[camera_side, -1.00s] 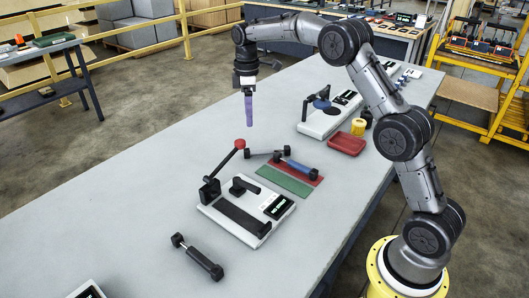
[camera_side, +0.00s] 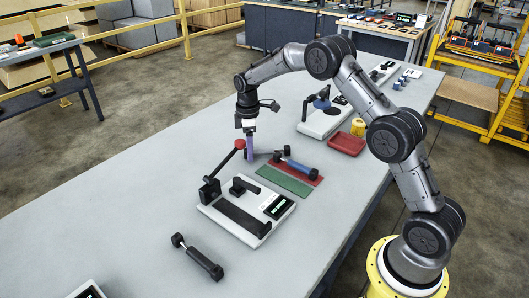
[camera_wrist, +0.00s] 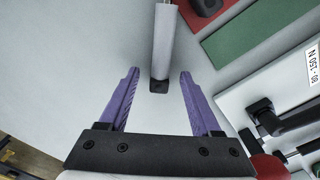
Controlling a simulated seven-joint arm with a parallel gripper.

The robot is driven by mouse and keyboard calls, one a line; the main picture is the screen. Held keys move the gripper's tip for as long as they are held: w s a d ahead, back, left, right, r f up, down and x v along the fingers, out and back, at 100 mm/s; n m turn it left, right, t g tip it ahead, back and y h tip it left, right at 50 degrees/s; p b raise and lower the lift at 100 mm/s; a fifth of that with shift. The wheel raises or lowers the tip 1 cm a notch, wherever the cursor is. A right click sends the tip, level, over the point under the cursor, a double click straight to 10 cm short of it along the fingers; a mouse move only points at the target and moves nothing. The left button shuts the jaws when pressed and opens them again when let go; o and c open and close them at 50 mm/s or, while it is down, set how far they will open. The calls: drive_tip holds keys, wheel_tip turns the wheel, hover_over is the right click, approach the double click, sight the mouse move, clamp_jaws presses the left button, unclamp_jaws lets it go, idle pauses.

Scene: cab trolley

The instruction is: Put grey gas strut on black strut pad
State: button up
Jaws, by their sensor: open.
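The grey gas strut (camera_side: 265,155) lies flat on the table behind the coloured mats. In the wrist view its grey tube (camera_wrist: 162,40) points away from my gripper, with its near black end between the fingertips. My gripper (camera_side: 249,148) has purple fingers and is low over the strut's left end. In the wrist view the gripper (camera_wrist: 160,74) is open, one finger on each side of the strut, with gaps on both sides. A long black pad (camera_side: 241,215), which looks like the black strut pad, lies empty on a white fixture.
The fixture has a lever with a red knob (camera_side: 240,144) close to my gripper. A blue strut (camera_side: 302,168) lies on a red mat beside a green mat (camera_side: 285,182). A black strut (camera_side: 198,258) lies at front left. A red tray (camera_side: 346,143) stands farther right. Table left of the fixture is clear.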

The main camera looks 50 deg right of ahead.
drive_tip(key=shift+f, duration=0.1)
drive_tip(key=shift+c, duration=0.2)
clamp_jaws()
drive_tip(key=shift+r, duration=0.2)
